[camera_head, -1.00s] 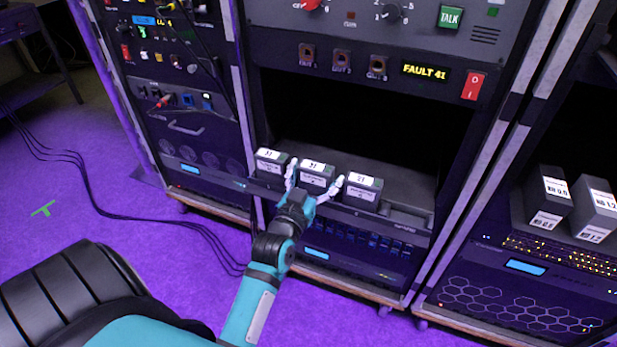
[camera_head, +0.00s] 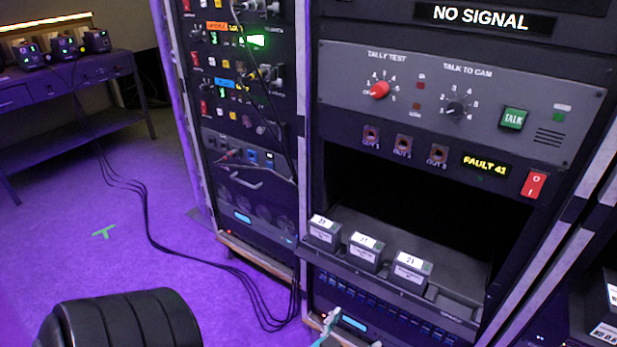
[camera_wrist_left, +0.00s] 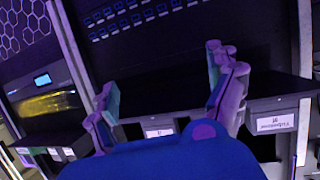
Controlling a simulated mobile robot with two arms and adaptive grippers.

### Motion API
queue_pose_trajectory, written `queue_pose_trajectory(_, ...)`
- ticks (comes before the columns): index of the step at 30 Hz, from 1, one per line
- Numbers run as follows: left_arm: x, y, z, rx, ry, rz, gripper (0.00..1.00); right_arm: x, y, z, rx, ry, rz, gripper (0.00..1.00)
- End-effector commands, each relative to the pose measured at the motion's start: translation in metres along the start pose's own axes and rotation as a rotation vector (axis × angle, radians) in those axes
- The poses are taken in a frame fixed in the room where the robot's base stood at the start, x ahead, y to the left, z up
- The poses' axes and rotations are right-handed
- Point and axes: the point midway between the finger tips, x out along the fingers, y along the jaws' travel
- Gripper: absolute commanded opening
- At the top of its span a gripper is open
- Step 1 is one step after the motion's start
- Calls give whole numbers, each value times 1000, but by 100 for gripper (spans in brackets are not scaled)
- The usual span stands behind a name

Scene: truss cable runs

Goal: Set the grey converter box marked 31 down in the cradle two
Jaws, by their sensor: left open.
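Three grey boxes with white top labels sit upright in a row on the rack's shelf: a left box (camera_head: 324,234), a middle box (camera_head: 365,254) and a right box (camera_head: 410,273). The right label looks like 21; the others are too small to read surely. They sit in a dark cradle strip (camera_head: 452,308) along the shelf's front. My left gripper (camera_wrist_left: 166,88) is open and empty, below and in front of the boxes. In the head view only its fingertips show at the bottom edge. In the left wrist view, box labels (camera_wrist_left: 275,122) appear upside down beyond the fingers. My right gripper is out of view.
The bay (camera_head: 420,205) behind the boxes is dark and open. A FAULT 41 display (camera_head: 487,164) and a red switch (camera_head: 534,183) are above. More labelled boxes (camera_head: 607,325) stand at the right edge. Cables (camera_head: 150,225) lie on the purple floor at left.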

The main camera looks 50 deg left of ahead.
Motion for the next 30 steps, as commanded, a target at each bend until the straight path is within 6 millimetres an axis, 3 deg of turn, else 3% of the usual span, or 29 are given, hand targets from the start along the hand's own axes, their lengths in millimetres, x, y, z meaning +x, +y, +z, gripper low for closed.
queue_pose_trajectory(1, 6, 14, 48, 16, -128, 46, 90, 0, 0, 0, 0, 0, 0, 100)
queue_pose_trajectory(4, 1, 35, 144, 62, -397, 119, 90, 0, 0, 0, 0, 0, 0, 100)
queue_pose_trajectory(6, -14, 41, 205, 105, -577, 152, 90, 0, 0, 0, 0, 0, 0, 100)
queue_pose_trajectory(9, -42, 36, 273, 169, -798, 172, 90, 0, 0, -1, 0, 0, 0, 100)
queue_pose_trajectory(12, -69, 25, 316, 220, -952, 173, 90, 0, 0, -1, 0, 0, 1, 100)
queue_pose_trajectory(17, -88, 14, 341, 259, -1053, 167, 90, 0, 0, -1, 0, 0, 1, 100)
queue_pose_trajectory(30, -89, 14, 342, 258, -1056, 167, 90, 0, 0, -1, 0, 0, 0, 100)
